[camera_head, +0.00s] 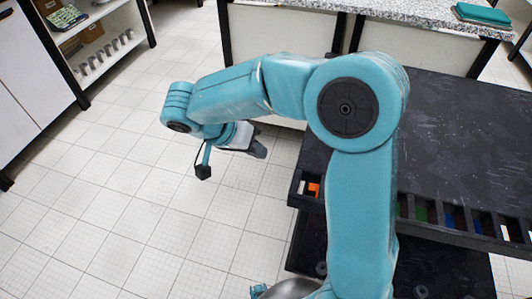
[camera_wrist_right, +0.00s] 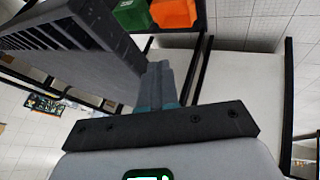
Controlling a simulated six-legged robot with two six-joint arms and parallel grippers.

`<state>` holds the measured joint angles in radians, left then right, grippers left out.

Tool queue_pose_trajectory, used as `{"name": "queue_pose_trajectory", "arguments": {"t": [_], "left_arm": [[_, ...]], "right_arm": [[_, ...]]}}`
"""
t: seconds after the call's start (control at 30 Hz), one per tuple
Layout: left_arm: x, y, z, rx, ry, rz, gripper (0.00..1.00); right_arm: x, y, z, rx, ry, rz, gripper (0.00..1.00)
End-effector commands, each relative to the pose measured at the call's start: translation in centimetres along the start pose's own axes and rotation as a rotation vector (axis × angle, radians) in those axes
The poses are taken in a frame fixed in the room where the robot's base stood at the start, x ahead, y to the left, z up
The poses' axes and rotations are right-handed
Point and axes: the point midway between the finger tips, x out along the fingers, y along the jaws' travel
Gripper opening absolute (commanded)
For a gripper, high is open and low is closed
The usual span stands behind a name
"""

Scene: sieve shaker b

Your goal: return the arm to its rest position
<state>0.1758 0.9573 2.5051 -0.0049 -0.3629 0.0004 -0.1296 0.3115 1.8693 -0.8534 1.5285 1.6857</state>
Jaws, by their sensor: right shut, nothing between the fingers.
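My right arm is teal and bends up across the middle of the head view. My right gripper (camera_head: 258,148) hangs over the tiled floor, left of the black cart, touching nothing that I can see. In the right wrist view its two grey fingers (camera_wrist_right: 157,85) lie together with nothing between them. My left gripper is in neither view.
The black cart (camera_head: 460,120) fills the right side, with coloured bins under its slotted edge. The wrist view shows a green bin (camera_wrist_right: 133,14) and an orange bin (camera_wrist_right: 174,13). A speckled bench (camera_head: 400,15) stands behind. The floor (camera_head: 110,220) at left is clear.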

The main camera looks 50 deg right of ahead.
Motion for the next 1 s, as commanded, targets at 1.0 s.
{"name": "queue_pose_trajectory", "arguments": {"t": [1.0], "left_arm": [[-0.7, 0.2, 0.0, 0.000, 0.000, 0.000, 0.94]], "right_arm": [[10.9, -10.0, 25.4, -0.876, -0.541, -0.589, 0.00]]}}
